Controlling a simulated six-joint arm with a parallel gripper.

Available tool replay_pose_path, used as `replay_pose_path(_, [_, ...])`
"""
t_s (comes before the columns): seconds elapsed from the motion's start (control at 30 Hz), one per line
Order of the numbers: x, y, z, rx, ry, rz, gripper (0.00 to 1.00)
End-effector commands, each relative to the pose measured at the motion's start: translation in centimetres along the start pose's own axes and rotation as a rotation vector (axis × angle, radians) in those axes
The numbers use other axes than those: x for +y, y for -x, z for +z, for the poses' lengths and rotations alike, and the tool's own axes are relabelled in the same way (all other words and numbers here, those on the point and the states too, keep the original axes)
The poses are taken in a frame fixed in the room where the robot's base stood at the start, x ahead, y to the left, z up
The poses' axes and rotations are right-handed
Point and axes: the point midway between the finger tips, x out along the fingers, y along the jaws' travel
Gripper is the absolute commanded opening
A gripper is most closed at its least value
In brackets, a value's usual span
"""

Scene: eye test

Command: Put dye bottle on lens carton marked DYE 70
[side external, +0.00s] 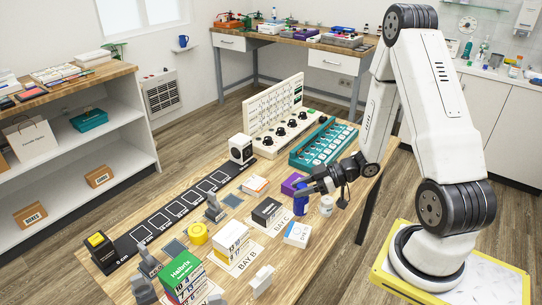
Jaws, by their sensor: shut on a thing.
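My gripper (303,189) is over the right part of the wooden workbench, its fingers pointing left. It is shut on a small blue bottle (300,206), which I take for the dye bottle. The fingers cover part of it, and I cannot tell whether its base touches the bench. Several lens cartons stand nearby: a black and white one (267,212) just left of the bottle, a white and yellow one (232,240) farther left, and a flat white one (297,235) in front. The marking DYE 70 is too small to read on any of them.
A white bottle (326,206) stands close right of the blue one. A purple box (292,184) is behind my gripper. A teal tray (323,146) and a white panel with black knobs (280,120) stand at the back. A green carton (184,272) is at front left.

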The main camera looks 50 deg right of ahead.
Motion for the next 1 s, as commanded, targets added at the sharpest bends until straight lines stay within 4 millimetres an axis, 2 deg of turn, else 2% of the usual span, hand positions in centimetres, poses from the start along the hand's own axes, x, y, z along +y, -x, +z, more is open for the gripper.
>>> replay_pose_path(0.23, [0.1, -0.4, 0.8, 0.001, -0.003, 0.000, 0.00])
replay_pose_path(0.6, [0.1, -1.6, 3.8, 0.000, -0.002, 0.002, 0.00])
replay_pose_path(1.0, [0.1, -1.8, 4.4, 0.000, -0.002, 0.002, 0.00])
